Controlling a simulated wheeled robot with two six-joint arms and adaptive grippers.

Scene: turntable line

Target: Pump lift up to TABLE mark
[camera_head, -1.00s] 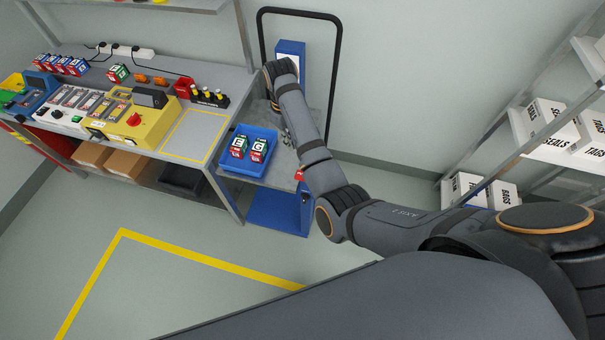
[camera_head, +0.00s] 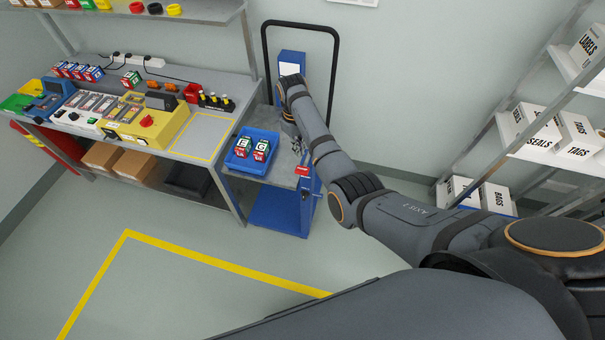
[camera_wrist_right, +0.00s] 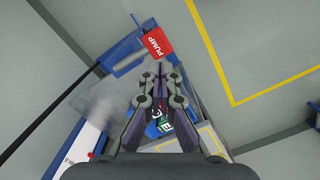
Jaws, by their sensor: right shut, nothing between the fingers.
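The lift (camera_head: 277,210) is a blue cart with a grey platform, right of the workbench. Its blue mast (camera_head: 292,58) carries a white panel whose marks I cannot read. The red pump pedal (camera_head: 303,170) is at its near right side; in the right wrist view the pedal (camera_wrist_right: 158,44) reads PUMP. My right gripper (camera_head: 298,147) is shut and empty, close above the pedal. In the right wrist view its fingertips (camera_wrist_right: 160,76) lie just below the pedal; I cannot tell whether they touch. My left gripper is not in view.
A blue tray (camera_head: 236,164) with several lettered cubes stands on the platform. The workbench (camera_head: 228,126), with a yellow-outlined square, is to the left. A black handle frame (camera_head: 336,70) rises behind the lift. Shelves with white boxes (camera_head: 535,128) are at right. The floor in front is clear.

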